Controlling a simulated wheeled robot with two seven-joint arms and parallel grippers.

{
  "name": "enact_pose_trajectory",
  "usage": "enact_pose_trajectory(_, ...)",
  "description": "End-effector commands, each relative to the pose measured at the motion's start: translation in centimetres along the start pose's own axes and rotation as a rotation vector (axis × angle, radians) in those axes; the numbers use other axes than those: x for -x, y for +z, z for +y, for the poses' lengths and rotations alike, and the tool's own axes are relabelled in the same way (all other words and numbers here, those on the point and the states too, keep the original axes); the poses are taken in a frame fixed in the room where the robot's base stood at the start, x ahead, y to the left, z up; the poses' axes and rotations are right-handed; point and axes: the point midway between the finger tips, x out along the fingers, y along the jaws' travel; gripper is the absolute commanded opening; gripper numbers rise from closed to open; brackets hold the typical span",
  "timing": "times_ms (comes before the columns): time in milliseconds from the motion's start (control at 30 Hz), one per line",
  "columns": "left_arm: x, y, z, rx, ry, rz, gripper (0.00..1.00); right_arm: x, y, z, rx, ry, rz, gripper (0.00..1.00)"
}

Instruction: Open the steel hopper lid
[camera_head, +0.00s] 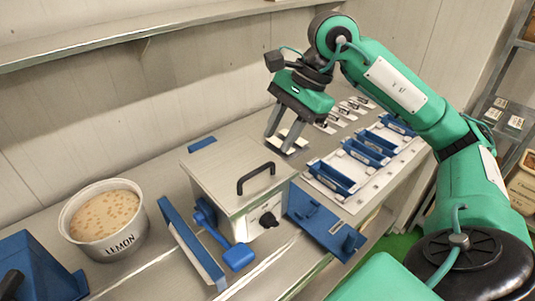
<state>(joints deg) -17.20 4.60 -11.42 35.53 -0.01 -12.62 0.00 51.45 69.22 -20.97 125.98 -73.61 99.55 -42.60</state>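The steel hopper (215,205) is a box in the middle of the counter. Its flat steel lid (225,165) looks shut and carries a black bar handle (256,178). A black knob (268,219) sits on the hopper's front. My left gripper is not in view.
A white LEMON tub (108,240) stands left of the hopper. A blue lever (238,257) and blue panel (190,245) are at its front left, a blue bracket (325,222) at its right. Blue trays (332,178) line the right counter. A shelf (140,35) runs above.

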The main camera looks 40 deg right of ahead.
Motion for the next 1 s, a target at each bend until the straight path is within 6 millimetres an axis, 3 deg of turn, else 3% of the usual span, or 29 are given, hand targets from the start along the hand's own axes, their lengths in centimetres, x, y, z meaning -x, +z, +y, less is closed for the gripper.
enact_pose_trajectory(200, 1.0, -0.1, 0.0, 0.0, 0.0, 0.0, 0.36, -3.6, 0.1, 0.1, 0.0, 0.004, -0.002, 0.33)
enact_pose_trajectory(400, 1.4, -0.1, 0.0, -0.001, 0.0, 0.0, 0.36, -5.8, 0.1, 0.0, 0.001, 0.002, -0.001, 0.33)
enact_pose_trajectory(767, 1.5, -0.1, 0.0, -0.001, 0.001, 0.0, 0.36, -6.5, 0.0, 0.0, 0.001, -0.001, -0.001, 0.33)
enact_pose_trajectory(800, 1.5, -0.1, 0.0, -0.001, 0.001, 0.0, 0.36, -6.5, 0.0, 0.0, 0.001, -0.001, -0.001, 0.31)
enact_pose_trajectory(967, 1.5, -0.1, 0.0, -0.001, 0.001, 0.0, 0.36, -6.5, 0.0, 0.0, 0.001, -0.001, -0.001, 0.0)
enact_pose_trajectory(1000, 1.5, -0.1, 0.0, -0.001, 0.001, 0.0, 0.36, -6.5, 0.0, 0.0, 0.0, -0.001, -0.001, 0.0)
